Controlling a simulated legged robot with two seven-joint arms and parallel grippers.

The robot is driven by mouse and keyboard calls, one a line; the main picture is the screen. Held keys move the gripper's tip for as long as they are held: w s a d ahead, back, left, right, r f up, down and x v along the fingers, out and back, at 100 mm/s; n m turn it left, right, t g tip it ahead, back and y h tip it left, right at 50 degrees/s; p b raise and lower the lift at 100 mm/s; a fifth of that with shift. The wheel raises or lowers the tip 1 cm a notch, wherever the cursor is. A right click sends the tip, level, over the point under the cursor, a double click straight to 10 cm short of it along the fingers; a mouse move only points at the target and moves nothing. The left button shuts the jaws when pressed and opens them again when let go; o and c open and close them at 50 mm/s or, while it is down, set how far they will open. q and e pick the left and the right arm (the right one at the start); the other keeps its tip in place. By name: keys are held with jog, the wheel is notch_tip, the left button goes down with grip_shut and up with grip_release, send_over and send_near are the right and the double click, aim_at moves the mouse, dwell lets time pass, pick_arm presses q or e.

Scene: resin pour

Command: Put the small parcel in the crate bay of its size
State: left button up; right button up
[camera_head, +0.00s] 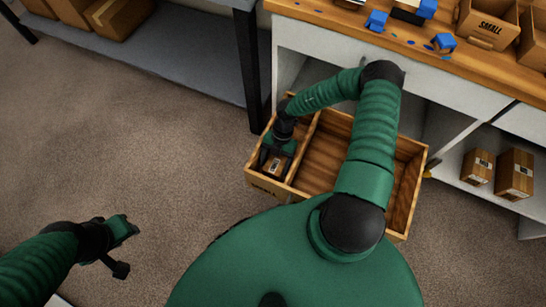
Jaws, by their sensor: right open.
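A wooden crate (296,192) stands on the floor in front of the workbench, with a divider making a narrow left bay and a wide right bay. The small parcel (275,165), brown with a white label, lies in the narrow left bay. My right gripper (275,157) is open and reaches down into that bay at the parcel, its fingers beside it. My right arm hides part of the wide bay. My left gripper (126,251) is open and empty over the carpet at the lower left.
Two brown boxes (478,166) (514,174) stand on the shelf at the right. The benchtop (420,58) holds blue pieces (377,20) and a box marked "SMALL" (487,27). A dark table leg (250,70) stands near the crate. Carpet (120,130) on the left is clear.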

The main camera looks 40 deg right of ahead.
pick_arm(q)
jog(key=p+v, duration=0.2)
jog(key=v, duration=0.1)
jog(key=shift+w+r, duration=0.3)
jog(key=shift+w, duration=0.05)
pick_arm(e)
jog(key=v, duration=0.7)
jog(key=shift+r, duration=0.3)
